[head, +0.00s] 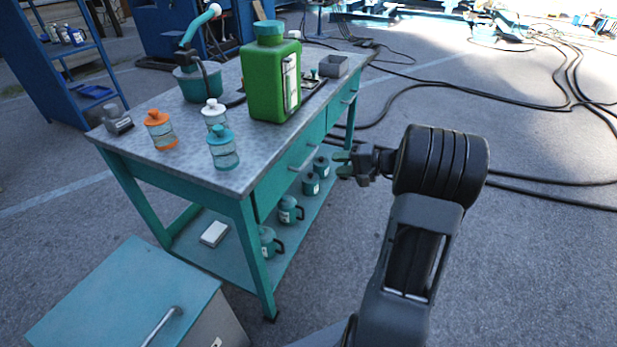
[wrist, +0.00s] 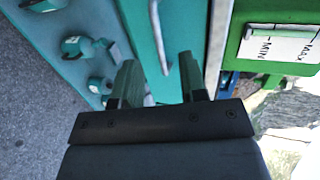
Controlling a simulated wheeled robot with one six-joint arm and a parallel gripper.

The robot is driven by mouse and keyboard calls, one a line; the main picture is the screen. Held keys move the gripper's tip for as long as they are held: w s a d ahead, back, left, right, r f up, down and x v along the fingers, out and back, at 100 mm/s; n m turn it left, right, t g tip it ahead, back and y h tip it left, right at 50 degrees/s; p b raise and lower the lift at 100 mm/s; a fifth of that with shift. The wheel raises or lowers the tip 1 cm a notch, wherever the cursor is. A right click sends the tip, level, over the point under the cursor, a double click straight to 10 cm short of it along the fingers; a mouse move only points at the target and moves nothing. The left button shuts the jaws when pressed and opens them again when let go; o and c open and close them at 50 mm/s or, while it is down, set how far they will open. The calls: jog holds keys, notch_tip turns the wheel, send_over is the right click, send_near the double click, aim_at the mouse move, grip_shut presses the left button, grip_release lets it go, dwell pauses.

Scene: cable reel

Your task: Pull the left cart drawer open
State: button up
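The teal cart's left drawer (head: 283,178) appears flush with the cart front. Its pale bar handle (head: 303,161) faces my arm. My gripper (head: 341,164) is to the right of this handle in the head view, level with the drawer front and apparently short of it. In the wrist view, my gripper (wrist: 158,62) has its two green fingers spread, with nothing held. The handle (wrist: 157,38) shows as an upright bar between and beyond the fingertips. I cannot tell whether the tips reach past it.
The cart top (head: 190,165) carries a green canister (head: 265,80), several jars and a grey box (head: 333,66). Teal mugs (head: 289,210) stand on the lower shelf. A teal cabinet (head: 125,290) stands at front left. Black cables (head: 480,98) lie on the floor at right.

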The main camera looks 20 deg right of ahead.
aim_at(308, 159)
jog(key=shift+m+t, duration=0.4)
jog(key=shift+t, duration=0.3)
jog(key=w+a+f, duration=0.1)
jog(key=w+a, duration=0.1)
jog(key=w, duration=0.1)
jog(key=w+a+f+b, duration=0.1)
jog(key=w+a+f, duration=0.1)
jog(key=w, duration=0.2)
jog(key=w+a+f+b, duration=0.1)
jog(key=w+a, duration=0.1)
jog(key=w, duration=0.1)
jog(key=shift+w+f, duration=0.2)
jog(key=shift+f, duration=0.05)
grip_shut()
jog(key=shift+d, duration=0.1)
